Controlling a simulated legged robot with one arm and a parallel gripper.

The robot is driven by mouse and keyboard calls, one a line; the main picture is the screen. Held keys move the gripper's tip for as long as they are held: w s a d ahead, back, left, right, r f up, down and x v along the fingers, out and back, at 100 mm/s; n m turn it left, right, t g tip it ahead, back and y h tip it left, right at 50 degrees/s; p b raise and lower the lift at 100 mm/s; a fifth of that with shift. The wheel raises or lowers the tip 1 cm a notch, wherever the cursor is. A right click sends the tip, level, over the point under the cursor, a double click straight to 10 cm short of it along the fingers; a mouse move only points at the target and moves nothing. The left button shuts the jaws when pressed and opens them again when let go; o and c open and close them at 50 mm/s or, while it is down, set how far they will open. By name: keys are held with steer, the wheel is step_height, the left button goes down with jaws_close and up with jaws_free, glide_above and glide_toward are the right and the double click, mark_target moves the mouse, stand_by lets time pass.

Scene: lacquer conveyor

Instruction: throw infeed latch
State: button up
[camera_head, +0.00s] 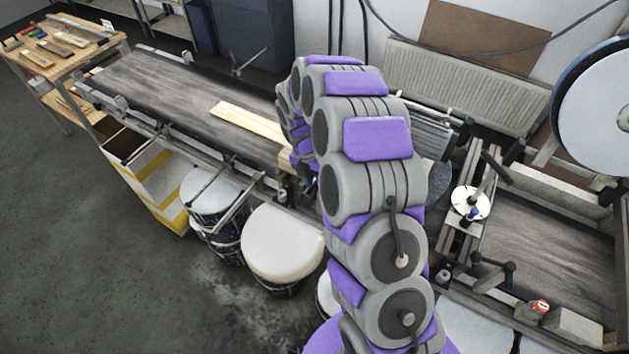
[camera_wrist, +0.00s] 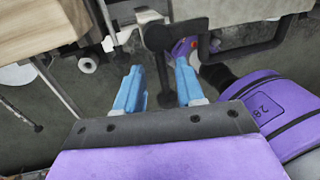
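In the wrist view, my gripper (camera_wrist: 158,86) is open, with its two blue fingers apart. A dark lever with a rounded head (camera_wrist: 158,37) shows just beyond and between the fingers; it looks like the infeed latch. Its dark stem (camera_wrist: 165,98) runs down between the fingers, and no finger visibly touches it. A pale metal bracket (camera_wrist: 118,28) is to its left. In the head view, my bent arm hides most of the gripper and this lever.
The infeed conveyor (camera_head: 150,88) carries a pale wooden board (camera_head: 252,122) close to my arm. Drums, including a white-topped one (camera_head: 283,243), stand below its front edge. Another conveyor (camera_head: 550,250) is at the right, with black handles (camera_head: 490,270) beside it. Open floor lies at the lower left.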

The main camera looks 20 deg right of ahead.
step_height(320, 180, up, 16)
steer(key=w+a, duration=0.2)
steer(key=shift+a+r, duration=0.2)
steer(key=shift+a, duration=0.05)
steer(key=shift+b, duration=0.3)
steer(key=s+f+m+b, duration=0.3)
steer(key=s+m, duration=0.6)
steer(key=s, duration=0.3)
steer(key=s+d+f+m+y+b, duration=0.1)
steer(key=s+f+m+b, duration=0.2)
steer(key=s+m+b, duration=0.3)
steer(key=s+f+m+b, duration=0.3)
steer(key=s+m, duration=0.9)
steer(key=s, duration=0.8)
steer(key=shift+s+d+f+y+b, duration=0.15)
steer(key=shift+d+f+y+b, duration=0.2)
steer(key=shift+b, duration=0.35)
